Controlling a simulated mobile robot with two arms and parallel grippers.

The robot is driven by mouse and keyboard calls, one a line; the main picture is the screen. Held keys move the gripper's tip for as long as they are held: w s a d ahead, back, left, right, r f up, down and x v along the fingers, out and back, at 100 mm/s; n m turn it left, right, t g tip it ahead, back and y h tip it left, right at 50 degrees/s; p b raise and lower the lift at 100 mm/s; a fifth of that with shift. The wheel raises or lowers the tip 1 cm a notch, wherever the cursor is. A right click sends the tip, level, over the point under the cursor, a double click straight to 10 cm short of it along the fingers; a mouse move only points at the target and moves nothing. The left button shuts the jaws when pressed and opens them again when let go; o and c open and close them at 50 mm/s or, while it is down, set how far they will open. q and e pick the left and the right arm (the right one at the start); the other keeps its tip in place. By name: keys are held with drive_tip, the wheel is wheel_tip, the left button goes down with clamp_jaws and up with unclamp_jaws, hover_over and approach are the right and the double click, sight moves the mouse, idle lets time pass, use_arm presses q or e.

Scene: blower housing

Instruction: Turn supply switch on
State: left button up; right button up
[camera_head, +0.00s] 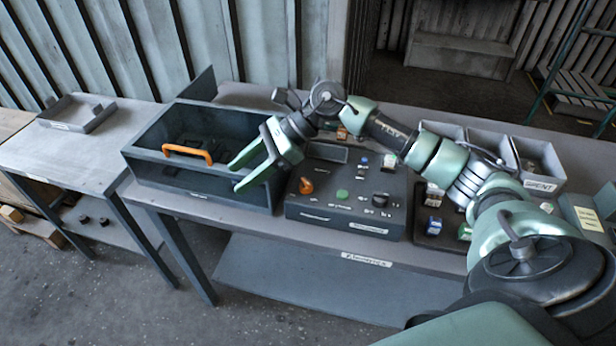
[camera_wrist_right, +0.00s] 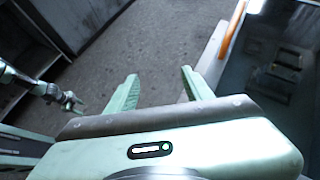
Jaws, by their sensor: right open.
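A dark control box (camera_head: 345,215) sits on the bench. It carries an orange rotary knob (camera_head: 306,186) at its left, a green button (camera_head: 342,194) and a black knob (camera_head: 380,199). Its small labels are too blurred to read, so I cannot tell which control is the supply switch. My right gripper (camera_head: 234,176) is open and empty, left of the orange knob and over the right side of the open housing. In the right wrist view its fingers (camera_wrist_right: 158,82) are spread apart with nothing between them. My left gripper (camera_wrist_right: 72,102) shows small at the left there.
The dark open housing (camera_head: 155,168) with an orange handle (camera_head: 187,153) stands left of the control box. A tray of small parts (camera_head: 430,235) and grey bins (camera_head: 538,165) are to the right. A shallow tray (camera_head: 75,118) lies on the left table.

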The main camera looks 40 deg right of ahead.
sight(308, 183)
drive_tip(key=s+d+n+g+h, duration=0.25)
drive_tip(key=d+h, duration=0.35)
drive_tip(key=d, duration=1.1)
drive_tip(key=shift+m, duration=0.35)
drive_tip(key=p+x, duration=0.1)
drive_tip(key=x, duration=0.3)
drive_tip(key=p+x, duration=0.1)
drive_tip(key=x, duration=0.2)
drive_tip(key=shift+s+d+f+p, duration=0.15)
drive_tip(key=shift+s+f+p, duration=0.05)
drive_tip(key=shift+s+p, duration=0.1)
drive_tip(key=shift+f, duration=0.5)
clamp_jaws()
